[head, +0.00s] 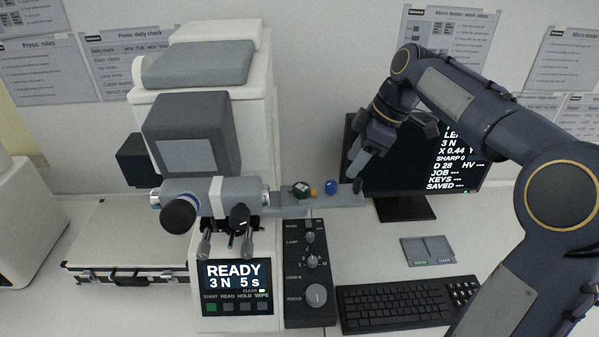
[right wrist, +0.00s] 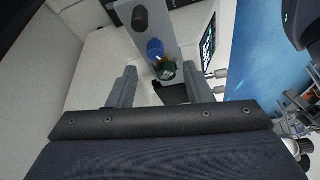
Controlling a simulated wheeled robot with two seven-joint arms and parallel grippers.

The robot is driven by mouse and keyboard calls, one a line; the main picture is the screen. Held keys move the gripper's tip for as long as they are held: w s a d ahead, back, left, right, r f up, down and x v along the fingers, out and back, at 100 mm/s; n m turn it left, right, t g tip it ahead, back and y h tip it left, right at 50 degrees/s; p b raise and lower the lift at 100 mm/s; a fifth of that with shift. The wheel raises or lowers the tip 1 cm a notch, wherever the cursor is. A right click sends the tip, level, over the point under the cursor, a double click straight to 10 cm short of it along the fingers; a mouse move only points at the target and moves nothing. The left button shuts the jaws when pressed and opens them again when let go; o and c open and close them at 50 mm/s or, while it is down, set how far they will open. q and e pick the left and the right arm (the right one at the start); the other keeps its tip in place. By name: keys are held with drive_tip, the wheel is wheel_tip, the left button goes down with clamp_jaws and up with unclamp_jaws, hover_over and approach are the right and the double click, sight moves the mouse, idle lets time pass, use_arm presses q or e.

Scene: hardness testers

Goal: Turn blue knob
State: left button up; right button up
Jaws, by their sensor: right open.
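The blue knob (head: 331,187) is small and round and sits on a grey arm plate (head: 285,203) that sticks out to the right of the white tester. It also shows in the right wrist view (right wrist: 155,48), ahead of and between the fingers. My right gripper (head: 356,168) is open and empty, above and to the right of the blue knob, apart from it. It shows in the right wrist view (right wrist: 160,72) with its two fingers spread. A dark green knob (head: 301,189) sits left of the blue one. My left gripper is out of view.
A dark knob (head: 358,186) stands at the plate's right end, close to my right gripper. A monitor (head: 405,207) stands behind it. A control panel (head: 311,270), a keyboard (head: 405,302) and a small grey tray (head: 428,262) lie in front. The tester's screen (head: 237,275) reads READY.

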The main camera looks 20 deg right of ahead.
sight(332, 183)
drive_tip(key=shift+n, duration=0.4)
drive_tip(key=shift+w+p+x, duration=0.15)
drive_tip(key=shift+p+x, duration=0.05)
drive_tip(key=shift+x, duration=1.15)
drive_tip(key=shift+w+p+x, duration=0.2)
drive_tip(key=shift+x, duration=1.15)
drive_tip(key=shift+w+p+x, duration=0.15)
drive_tip(key=shift+p+x, duration=0.05)
drive_tip(key=shift+x, duration=1.2)
drive_tip(key=shift+a+r, duration=0.15)
drive_tip(key=c, duration=1)
